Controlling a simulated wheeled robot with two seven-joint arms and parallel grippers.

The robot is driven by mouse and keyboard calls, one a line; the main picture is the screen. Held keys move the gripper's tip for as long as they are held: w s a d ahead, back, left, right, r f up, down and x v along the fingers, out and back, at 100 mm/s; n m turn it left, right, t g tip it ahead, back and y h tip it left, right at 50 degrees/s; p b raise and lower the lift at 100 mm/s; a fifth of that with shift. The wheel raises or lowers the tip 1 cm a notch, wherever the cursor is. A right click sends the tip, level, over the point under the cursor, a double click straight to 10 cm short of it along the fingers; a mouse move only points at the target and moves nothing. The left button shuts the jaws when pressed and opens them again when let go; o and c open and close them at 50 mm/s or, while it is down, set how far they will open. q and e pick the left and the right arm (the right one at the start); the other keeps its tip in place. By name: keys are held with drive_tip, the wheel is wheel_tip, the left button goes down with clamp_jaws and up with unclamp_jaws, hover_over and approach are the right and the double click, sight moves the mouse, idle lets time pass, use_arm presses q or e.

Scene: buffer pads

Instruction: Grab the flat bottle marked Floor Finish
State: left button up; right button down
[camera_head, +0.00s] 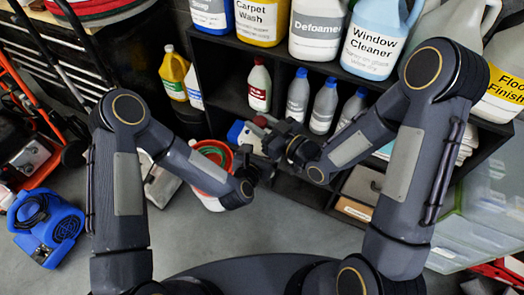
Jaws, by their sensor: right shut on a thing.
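A large jug (503,88) with a yellow label reading "Floor Finish" stands at the far right on the upper shelf, partly cut off by the picture edge and partly behind my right arm. My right gripper (262,138) reaches left in front of the lower shelf, well away from that jug. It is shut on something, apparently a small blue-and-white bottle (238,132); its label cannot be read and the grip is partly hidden. My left gripper (256,167) is small and dark beside the right one; its jaws are not clear.
The upper shelf holds the Carpet Wash (261,20), Defoamer (316,28) and Window Cleaner (374,45) jugs. Below stand a red-label bottle (259,88) and several grey blue-capped bottles (323,106). An orange bucket (212,154) and blue blower (46,226) are on the floor.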

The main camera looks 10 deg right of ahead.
use_arm(q)
drive_tip(key=shift+s+d+r, duration=0.1)
drive_tip(key=shift+s+d, duration=0.05)
drive_tip(key=shift+d, duration=0.05)
drive_tip(key=c, duration=0.5)
use_arm(e)
drive_tip(key=shift+a+r, duration=0.15)
use_arm(q)
drive_tip(key=shift+c, duration=0.5)
use_arm(e)
drive_tip(key=c, duration=1.4)
unclamp_jaws()
drive_tip(key=o, duration=0.5)
drive_tip(key=shift+c, duration=0.2)
